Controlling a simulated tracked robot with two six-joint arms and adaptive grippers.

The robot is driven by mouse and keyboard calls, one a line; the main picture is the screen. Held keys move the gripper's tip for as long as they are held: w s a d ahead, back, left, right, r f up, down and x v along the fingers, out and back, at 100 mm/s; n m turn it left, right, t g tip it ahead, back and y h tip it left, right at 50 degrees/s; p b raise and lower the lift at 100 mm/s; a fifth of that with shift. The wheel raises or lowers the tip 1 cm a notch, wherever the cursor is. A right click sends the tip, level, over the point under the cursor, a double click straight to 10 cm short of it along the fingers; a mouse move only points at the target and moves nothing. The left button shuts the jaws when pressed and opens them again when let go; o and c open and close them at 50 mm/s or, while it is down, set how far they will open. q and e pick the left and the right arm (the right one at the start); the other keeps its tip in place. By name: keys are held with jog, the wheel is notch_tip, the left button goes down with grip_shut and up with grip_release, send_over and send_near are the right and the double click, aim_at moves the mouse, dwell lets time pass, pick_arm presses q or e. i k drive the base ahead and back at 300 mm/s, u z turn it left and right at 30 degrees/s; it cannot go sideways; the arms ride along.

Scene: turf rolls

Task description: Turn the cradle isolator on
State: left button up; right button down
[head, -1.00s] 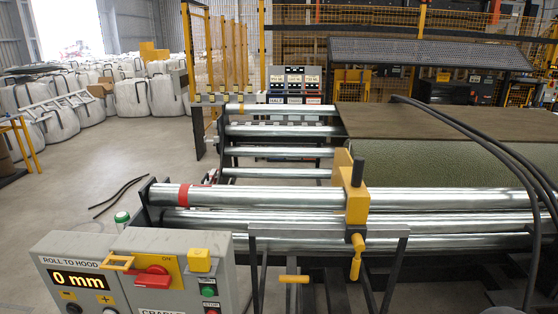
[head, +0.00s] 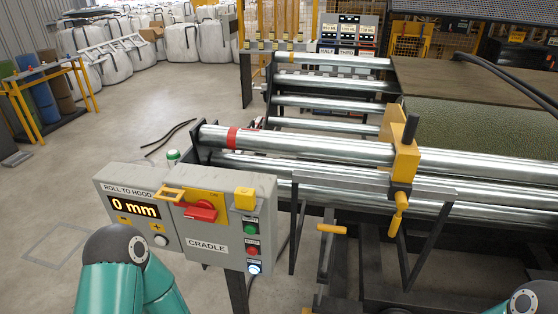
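The cradle isolator is a red rotary handle (head: 202,211) on a yellow plate, on the front of the grey control box (head: 207,245) marked CRADLE, left of centre in the head view. The handle lies roughly crosswise. A yellow bracket (head: 171,195) sits at the plate's upper left; I cannot tell whether it blocks the handle. My teal arm links show at the bottom left, in front of the box, and a small part of my other arm shows at the bottom right. Neither gripper is in view, so what they hold is hidden.
The display (head: 134,207) reads 0 mm. A yellow block (head: 244,198) sits on the box's top right, above green (head: 250,229), red (head: 252,250) and lit whitish (head: 254,267) buttons. Steel rollers (head: 310,147) and a yellow clamp (head: 401,150) stand behind and right.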

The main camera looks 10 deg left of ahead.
aim_at(203, 210)
jog(key=k, duration=1.25)
jog(key=u, duration=0.2)
jog(key=i, duration=0.55)
jog(key=u, duration=0.65)
jog(key=i, duration=0.45)
jog(key=u, duration=0.25)
